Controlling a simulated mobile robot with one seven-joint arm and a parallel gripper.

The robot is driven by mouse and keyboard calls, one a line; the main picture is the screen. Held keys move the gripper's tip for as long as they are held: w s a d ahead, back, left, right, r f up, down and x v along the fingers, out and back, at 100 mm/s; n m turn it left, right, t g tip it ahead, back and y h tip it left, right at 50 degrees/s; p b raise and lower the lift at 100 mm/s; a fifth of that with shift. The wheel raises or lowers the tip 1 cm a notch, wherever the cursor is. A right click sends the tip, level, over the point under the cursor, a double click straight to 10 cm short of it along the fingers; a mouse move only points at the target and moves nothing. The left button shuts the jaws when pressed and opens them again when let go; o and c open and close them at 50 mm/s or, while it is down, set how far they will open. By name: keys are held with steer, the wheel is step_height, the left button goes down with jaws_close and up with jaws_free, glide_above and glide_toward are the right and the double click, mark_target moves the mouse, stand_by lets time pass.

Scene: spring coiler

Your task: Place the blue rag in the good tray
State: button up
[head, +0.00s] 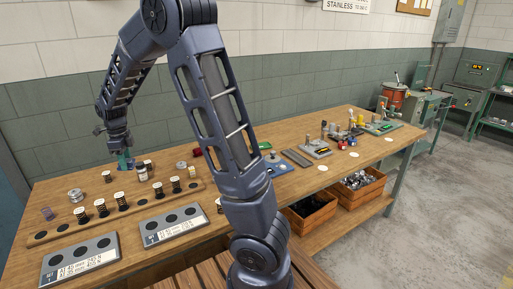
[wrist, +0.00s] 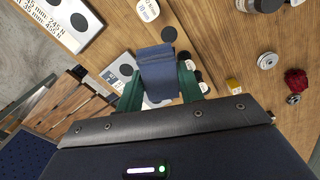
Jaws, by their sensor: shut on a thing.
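My gripper (wrist: 159,85), with green fingers, is shut on a folded dark blue cloth, the blue rag (wrist: 156,66), in the wrist view. In the head view my gripper (head: 124,161) points down over the left part of the workbench, behind the wooden spring rack. The rag is hardly visible there. I cannot tell whether it touches the bench. No tray is legibly marked good. Two grey plates with dark round spots, one at the front left (head: 62,277) and one right of it (head: 151,240), carry printed labels.
The long wooden rack (head: 87,226) holds several springs. Other small parts stand around my gripper. A dark red crumpled cloth (wrist: 296,79) lies to the right in the wrist view. Two wooden crates, left (head: 309,222) and right (head: 357,197), sit on the lower shelf.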

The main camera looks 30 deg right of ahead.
steer(key=w+d+m, duration=0.4)
steer(key=w+d, duration=0.9)
steer(key=d, duration=0.2)
steer(key=m, duration=0.9)
glide_above(261, 146)
steer(key=f, duration=1.9)
steer(key=shift+s+a+f, duration=0.1)
steer(key=shift+s+f, duration=0.15)
steer(key=shift+f, duration=0.1)
steer(key=o, duration=0.5)
steer(key=shift+f, duration=0.15)
steer(key=o, duration=0.4)
steer(key=shift+o, duration=0.2)
